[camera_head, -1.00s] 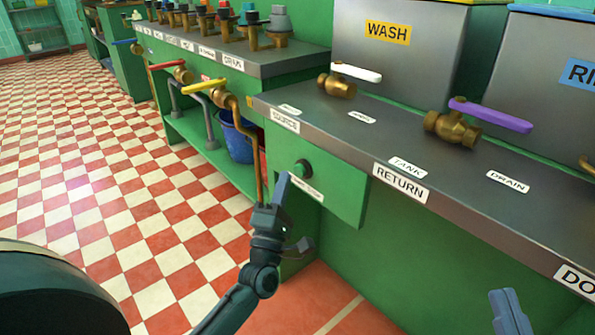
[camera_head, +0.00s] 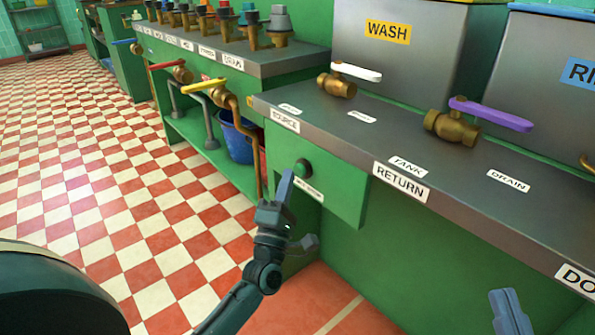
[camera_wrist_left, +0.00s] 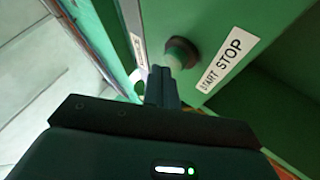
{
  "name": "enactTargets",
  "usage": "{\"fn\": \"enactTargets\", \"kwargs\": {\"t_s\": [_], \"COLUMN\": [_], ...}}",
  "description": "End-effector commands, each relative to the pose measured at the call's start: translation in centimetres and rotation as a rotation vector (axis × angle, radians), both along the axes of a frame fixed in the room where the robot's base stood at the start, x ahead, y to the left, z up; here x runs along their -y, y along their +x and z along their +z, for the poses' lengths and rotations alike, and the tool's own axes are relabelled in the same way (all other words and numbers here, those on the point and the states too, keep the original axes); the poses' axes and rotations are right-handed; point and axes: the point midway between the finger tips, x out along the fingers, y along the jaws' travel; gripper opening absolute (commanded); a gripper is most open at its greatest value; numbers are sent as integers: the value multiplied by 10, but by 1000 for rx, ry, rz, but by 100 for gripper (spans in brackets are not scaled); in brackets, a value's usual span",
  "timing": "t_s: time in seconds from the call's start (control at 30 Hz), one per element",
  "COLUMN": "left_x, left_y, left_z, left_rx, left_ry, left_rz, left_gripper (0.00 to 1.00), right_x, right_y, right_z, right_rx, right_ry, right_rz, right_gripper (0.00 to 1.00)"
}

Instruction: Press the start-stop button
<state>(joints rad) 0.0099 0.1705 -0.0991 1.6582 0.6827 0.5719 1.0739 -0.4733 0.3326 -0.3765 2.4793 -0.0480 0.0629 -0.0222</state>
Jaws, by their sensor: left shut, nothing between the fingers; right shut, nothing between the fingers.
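The start-stop button (camera_head: 303,168) is a round green button in a dark collar on the green front panel, below the counter's SOURCE label. In the left wrist view the button (camera_wrist_left: 178,55) sits beside the white START STOP label (camera_wrist_left: 226,60). My left gripper (camera_head: 286,178) is shut and empty, its fingertips just in front of the button and slightly lower left of it. In the left wrist view the fingertips (camera_wrist_left: 161,75) overlap the button's near side; I cannot tell whether they touch. My right gripper (camera_head: 506,298) is shut and empty at the lower right, well away.
The metal counter (camera_head: 340,135) juts out above the panel. It carries a white-handled valve (camera_head: 337,84) and a purple-handled valve (camera_head: 455,125). A yellow-handled valve (camera_head: 205,86) and a copper pipe stand left of the panel. A blue bucket (camera_head: 237,140) sits on the shelf behind. The checkered floor at left is clear.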

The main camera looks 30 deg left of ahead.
Motion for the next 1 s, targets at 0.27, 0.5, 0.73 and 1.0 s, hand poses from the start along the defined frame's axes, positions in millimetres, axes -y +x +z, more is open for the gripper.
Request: {"fn": "enactTargets", "kwargs": {"t_s": [0.27,0.5,0.73,1.0], "left_x": [0,1,2,4], "left_y": [0,3,5,8], "left_z": [0,-1,-1,0], "left_rx": [-1,-1,-1,0], "left_ry": [0,0,0,0], "left_rz": [0,0,0,0], "left_gripper": [0,0,0,0], "right_x": [0,0,0,0], "right_y": [0,0,0,-1], "right_z": [1,0,-2,-5], "right_rx": [2,2,-1,-10], "right_ry": [0,0,0,0], "right_rz": [0,0,0,0], "right_gripper": [0,0,0,0]}}
